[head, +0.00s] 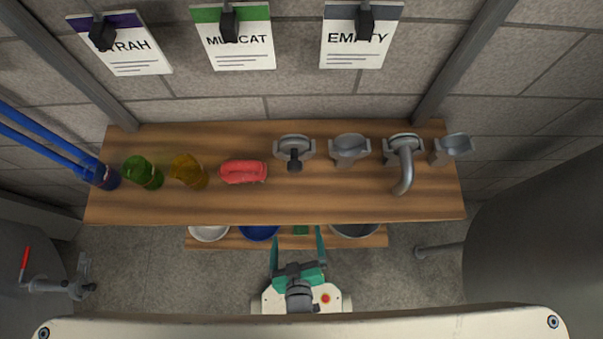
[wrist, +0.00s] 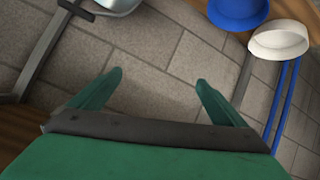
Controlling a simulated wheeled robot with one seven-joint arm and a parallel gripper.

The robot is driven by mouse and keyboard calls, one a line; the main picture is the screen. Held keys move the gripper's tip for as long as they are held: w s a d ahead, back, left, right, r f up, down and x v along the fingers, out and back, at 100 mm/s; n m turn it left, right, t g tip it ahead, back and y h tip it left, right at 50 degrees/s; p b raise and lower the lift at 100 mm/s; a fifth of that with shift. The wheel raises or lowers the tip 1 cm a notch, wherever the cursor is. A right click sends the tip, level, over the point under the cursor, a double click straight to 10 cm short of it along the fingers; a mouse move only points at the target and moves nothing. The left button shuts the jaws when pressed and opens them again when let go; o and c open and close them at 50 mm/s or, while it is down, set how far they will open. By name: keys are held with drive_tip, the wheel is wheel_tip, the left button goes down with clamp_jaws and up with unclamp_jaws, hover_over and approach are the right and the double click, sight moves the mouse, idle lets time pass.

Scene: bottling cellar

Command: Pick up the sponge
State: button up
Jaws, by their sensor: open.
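The red sponge (head: 244,172) lies on the wooden shelf, left of its middle, between an amber glass piece and a metal fitting. My gripper (head: 297,240) is open and empty. It is in front of the shelf's front edge, below and to the right of the sponge in the head view. In the wrist view my gripper (wrist: 158,92) shows its two green fingers spread apart, with grey paving behind them. The sponge is not in the wrist view.
Green (head: 143,173) and amber (head: 188,171) glass pieces stand left of the sponge. Metal fittings (head: 294,150) and a curved pipe (head: 404,165) stand to its right. A lower shelf (head: 285,241) holds several bowls. A large grey tank (head: 540,240) fills the right side.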

drive_tip(key=w+f+n+g, duration=0.3)
drive_tip(key=f, duration=0.7)
drive_tip(key=w+f+n+g, duration=0.2)
drive_tip(key=f+n+g, duration=0.15)
drive_tip(key=f, duration=0.65)
drive_tip(key=n+g+h, duration=0.2)
drive_tip(key=n+g, duration=0.3)
drive_tip(key=n, duration=0.2)
approach(298, 231)
drive_tip(key=w+r, duration=0.1)
drive_tip(key=w, duration=0.2)
drive_tip(key=f, duration=0.3)
drive_tip(key=d+f, duration=0.1)
drive_tip(key=f, duration=0.1)
drive_tip(key=shift+w+f, duration=0.15)
drive_tip(key=shift+f, duration=0.2)
drive_tip(key=shift+d+f, duration=0.25)
drive_tip(key=shift+f, duration=0.5)
drive_tip(key=shift+d+f, duration=0.2)
drive_tip(key=shift+f, duration=0.55)
drive_tip(key=shift+d+f, duration=0.25)
drive_tip(key=shift+f, duration=0.5)
drive_tip(key=c, duration=1.2)
drive_tip(key=shift+r, duration=0.1)
